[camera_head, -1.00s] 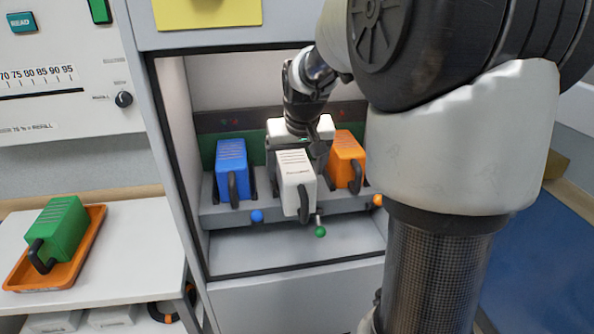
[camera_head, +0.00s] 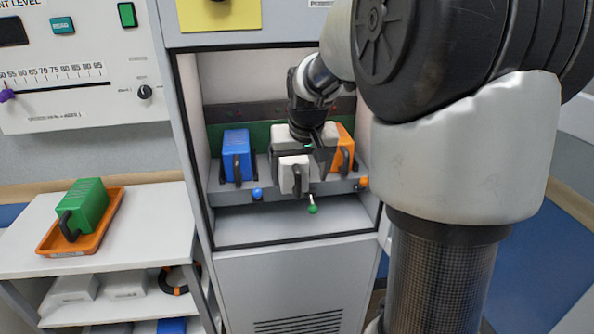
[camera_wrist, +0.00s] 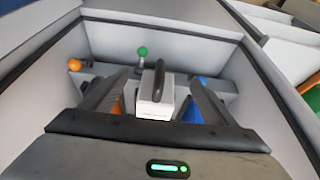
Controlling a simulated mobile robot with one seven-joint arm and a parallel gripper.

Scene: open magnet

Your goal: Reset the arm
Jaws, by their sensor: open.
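My gripper (camera_head: 312,150) is inside the cabinet bay, above and behind the front of a white block (camera_head: 292,175) with a dark handle. In the wrist view my gripper (camera_wrist: 157,98) is open, with its two dark fingers wide apart on either side of the white block (camera_wrist: 155,108) and a gap on each side. The white block sits in the middle of the rack, between a blue block (camera_head: 236,150) on the left and an orange block (camera_head: 342,148) on the right. My arm and gripper hide part of the white and orange blocks.
The bay's side walls and top edge surround my gripper. A green-knobbed lever (camera_head: 312,208), a blue knob (camera_head: 257,194) and an orange knob (camera_head: 362,183) are at the rack's front. A green block (camera_head: 88,205) rests in an orange tray (camera_head: 112,228) on the left shelf.

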